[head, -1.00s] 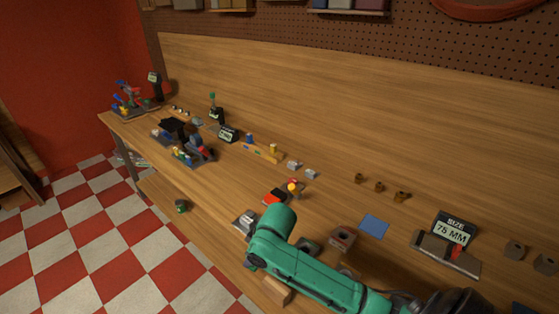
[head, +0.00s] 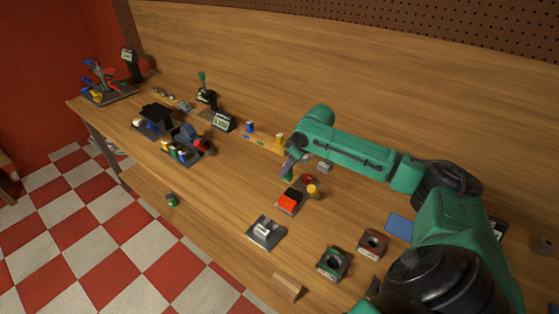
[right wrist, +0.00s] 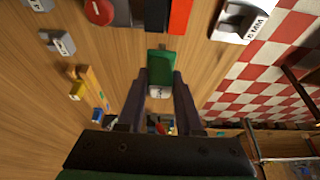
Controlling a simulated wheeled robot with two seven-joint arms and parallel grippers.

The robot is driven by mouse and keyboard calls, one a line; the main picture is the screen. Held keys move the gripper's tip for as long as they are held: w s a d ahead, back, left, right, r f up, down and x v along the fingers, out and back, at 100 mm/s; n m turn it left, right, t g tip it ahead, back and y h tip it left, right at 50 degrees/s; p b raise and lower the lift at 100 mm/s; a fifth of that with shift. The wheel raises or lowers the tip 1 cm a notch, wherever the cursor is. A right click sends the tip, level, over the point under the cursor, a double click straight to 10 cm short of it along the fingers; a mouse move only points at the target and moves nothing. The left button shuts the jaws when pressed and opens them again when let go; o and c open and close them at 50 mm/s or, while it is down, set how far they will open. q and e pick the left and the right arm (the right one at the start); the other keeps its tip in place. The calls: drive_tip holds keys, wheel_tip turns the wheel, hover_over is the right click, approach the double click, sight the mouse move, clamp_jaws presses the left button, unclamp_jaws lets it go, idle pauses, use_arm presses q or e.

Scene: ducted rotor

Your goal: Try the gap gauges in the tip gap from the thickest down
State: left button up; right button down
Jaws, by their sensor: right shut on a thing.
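My right gripper (head: 288,168) is above the bench near its middle. In the right wrist view its two fingers (right wrist: 160,90) are shut on a green piece (right wrist: 162,66) with a pale marked patch, which looks like a gap gauge. The green piece also shows small in the head view (head: 288,175). A yellow gauge-like piece (head: 278,139) and a blue one (head: 250,127) stand at a yellow strip (head: 262,146) behind and left of the gripper. I cannot tell for sure which thing is the ducted rotor. My left gripper is not in view.
A black and red block (head: 290,202) with a red knob (head: 307,179) is close to the gripper. A grey labelled block (head: 266,232), two square blocks with round openings (head: 333,262) and a wooden block (head: 287,287) lie nearer the front edge. Small grey blocks (head: 324,166) are behind.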

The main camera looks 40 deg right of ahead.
sight(289, 177)
drive_tip(key=s+r, duration=0.1)
drive_tip(key=s+p, duration=0.1)
drive_tip(key=s, duration=0.1)
drive_tip(key=shift+r, duration=0.4)
drive_tip(key=x, duration=0.3)
drive_tip(key=shift+d+f+b, duration=0.1)
drive_tip(key=shift+f+b, duration=0.25)
drive_tip(key=shift+f, duration=0.05)
wheel_tip(289, 177, down, 4)
drive_tip(key=shift+s+r+b, duration=0.15)
drive_tip(key=shift+r+b, duration=0.05)
drive_tip(key=shift+b, duration=0.1)
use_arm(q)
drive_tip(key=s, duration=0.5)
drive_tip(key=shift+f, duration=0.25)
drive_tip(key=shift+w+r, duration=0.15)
use_arm(e)
drive_tip(key=shift+r, duration=0.1)
use_arm(q)
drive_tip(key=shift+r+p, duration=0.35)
drive_tip(key=shift+p, duration=0.1)
